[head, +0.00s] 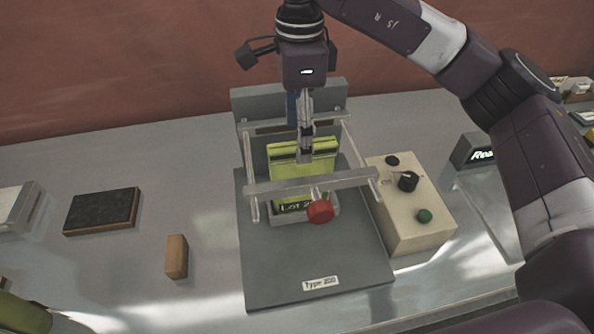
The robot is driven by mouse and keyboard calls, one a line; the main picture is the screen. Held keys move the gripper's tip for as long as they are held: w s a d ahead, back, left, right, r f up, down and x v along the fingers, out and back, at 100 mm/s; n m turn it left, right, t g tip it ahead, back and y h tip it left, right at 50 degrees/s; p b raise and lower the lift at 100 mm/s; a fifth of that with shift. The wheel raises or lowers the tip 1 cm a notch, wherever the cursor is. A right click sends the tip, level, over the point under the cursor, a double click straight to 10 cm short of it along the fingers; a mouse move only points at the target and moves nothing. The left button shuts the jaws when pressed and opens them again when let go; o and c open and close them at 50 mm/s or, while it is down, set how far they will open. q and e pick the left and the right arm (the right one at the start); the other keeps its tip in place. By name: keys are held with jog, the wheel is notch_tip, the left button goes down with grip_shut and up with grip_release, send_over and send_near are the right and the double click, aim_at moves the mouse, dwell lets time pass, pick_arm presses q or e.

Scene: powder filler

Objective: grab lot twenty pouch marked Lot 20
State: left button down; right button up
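The yellow-green pouch (288,182) stands upright in the frame of a grey machine, with a dark band near its top. Its dark label low on the front reads "Lot 2"; the rest is hidden by a red knob. My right gripper (305,154) points straight down from above, its fingertips overlapping the pouch's top edge. The fingers line up narrowly in this view, so whether they are closed on the pouch is unclear. My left gripper is not in view.
The machine's metal bars (300,183) surround the pouch, and the red knob (320,212) sits in front. A beige control box (410,215) stands at right, a small display (478,152) beyond it. A dark pad (101,210) and wooden block (177,256) lie at left.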

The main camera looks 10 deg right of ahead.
aim_at(302, 175)
jog(key=shift+d+f, duration=0.15)
jog(key=shift+f, duration=0.2)
notch_tip(302, 175, down, 6)
jog(key=shift+r+p, duration=0.1)
jog(key=shift+p, duration=1.15)
jog(key=f+p, duration=0.2)
jog(key=f, duration=0.2)
jog(key=shift+s+d+f+p, duration=0.1)
jog(key=shift+d+f+p, duration=0.2)
jog(key=shift+p, duration=0.1)
jog(key=shift+f, duration=0.35)
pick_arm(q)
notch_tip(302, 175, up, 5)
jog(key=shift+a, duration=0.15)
pick_arm(e)
jog(key=shift+a+f, duration=0.1)
jog(key=shift+f, duration=0.1)
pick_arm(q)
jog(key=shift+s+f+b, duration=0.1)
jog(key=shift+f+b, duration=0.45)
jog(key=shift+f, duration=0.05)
pick_arm(e)
jog(key=shift+f, duration=0.2)
jog(key=shift+c, duration=0.2)
